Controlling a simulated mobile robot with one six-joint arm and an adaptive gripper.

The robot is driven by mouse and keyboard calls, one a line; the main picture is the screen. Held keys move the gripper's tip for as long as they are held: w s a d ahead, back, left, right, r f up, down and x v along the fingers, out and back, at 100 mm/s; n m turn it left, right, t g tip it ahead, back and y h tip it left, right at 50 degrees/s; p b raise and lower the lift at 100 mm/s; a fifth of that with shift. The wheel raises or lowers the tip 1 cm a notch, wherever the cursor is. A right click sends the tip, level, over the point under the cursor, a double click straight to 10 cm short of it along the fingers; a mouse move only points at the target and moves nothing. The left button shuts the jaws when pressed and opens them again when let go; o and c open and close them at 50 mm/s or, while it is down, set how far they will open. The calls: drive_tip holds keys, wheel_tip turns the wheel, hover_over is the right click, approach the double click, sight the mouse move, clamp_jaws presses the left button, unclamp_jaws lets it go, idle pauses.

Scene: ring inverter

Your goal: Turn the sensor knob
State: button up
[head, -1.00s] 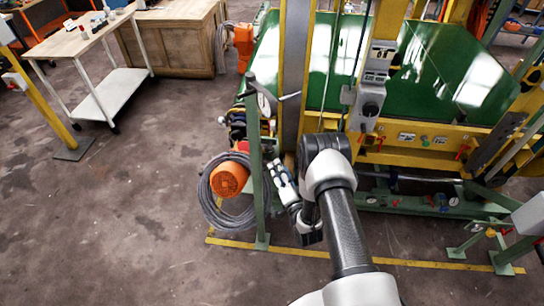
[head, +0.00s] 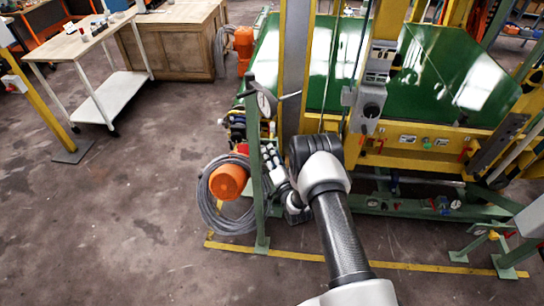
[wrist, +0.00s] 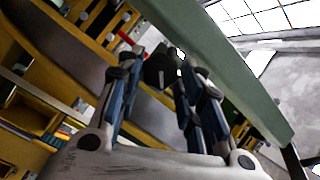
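My gripper (wrist: 160,78) shows in the wrist view with its two blue-padded fingers spread apart. A small dark rounded piece (wrist: 160,70), which may be the sensor knob, shows between the fingertips. I cannot tell whether the fingers touch it or it lies beyond them. In the head view my gripper (head: 272,162) is low beside the green post (head: 256,190), partly hidden by my arm. A round gauge-like part (head: 264,103) sits higher on that post. A grey control box with a black rotary knob (head: 371,110) is on the yellow upright, to the right of my gripper.
A white-shelved cart (head: 108,95) stands at upper left. The floor at left is clear.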

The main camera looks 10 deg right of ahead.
drive_tip(key=c, duration=0.5)
drive_tip(key=m+b, duration=0.1)
drive_tip(key=b, duration=0.1)
drive_tip(key=shift+f+t+y+b, duration=0.15)
drive_tip(key=shift+t+y+b, duration=0.15)
drive_tip(key=shift+t+b, duration=0.1)
drive_tip(key=o, duration=0.8)
drive_tip(key=shift+c, duration=0.2)
drive_tip(key=shift+s, duration=0.1)
